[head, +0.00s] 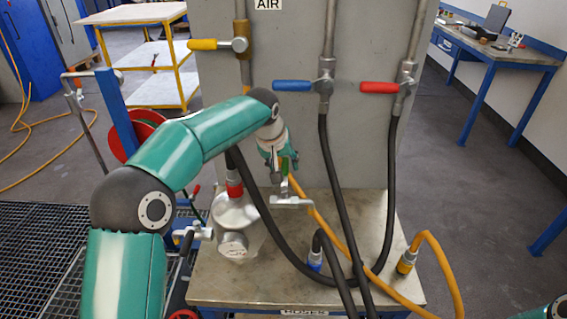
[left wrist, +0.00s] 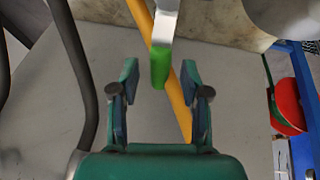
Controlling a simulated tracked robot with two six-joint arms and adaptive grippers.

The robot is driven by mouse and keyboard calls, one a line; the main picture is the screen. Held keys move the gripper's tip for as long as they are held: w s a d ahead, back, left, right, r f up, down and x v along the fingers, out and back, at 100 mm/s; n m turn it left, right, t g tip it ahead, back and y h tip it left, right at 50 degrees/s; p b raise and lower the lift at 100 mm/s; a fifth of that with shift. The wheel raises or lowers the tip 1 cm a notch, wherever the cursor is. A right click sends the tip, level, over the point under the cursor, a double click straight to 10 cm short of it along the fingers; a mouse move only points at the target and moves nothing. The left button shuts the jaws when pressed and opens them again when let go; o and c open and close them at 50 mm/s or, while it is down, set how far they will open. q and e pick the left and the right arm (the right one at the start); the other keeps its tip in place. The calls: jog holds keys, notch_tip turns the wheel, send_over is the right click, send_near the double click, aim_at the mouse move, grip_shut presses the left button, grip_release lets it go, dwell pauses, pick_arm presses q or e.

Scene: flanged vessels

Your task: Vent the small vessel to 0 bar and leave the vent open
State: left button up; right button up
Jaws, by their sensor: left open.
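The small vessel (head: 236,212) is a silver rounded body with a red band (head: 235,190) at its neck, on the metal-topped stand. A round gauge-like part (head: 233,243) sits at its front; its reading is too small to tell. My left gripper (head: 284,168) is right of and above the vessel, pointing down. In the left wrist view my left gripper (left wrist: 160,72) is open, with a green-tipped lever (left wrist: 160,48) between its fingertips, apparently not touching either finger. The lever's valve body is cut off at the top edge. My right gripper is not in view.
Black hoses hang from blue-handled (head: 293,86) and red-handled (head: 380,88) valves on the grey panel (head: 350,140). An orange hose (head: 335,235) runs close to the left gripper. A silver lever (head: 291,202) lies below it. A workbench (head: 495,48) stands back right.

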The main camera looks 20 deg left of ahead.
pick_arm(q)
jog(key=shift+c, duration=0.3)
grip_shut()
jog(key=shift+a, duration=0.1)
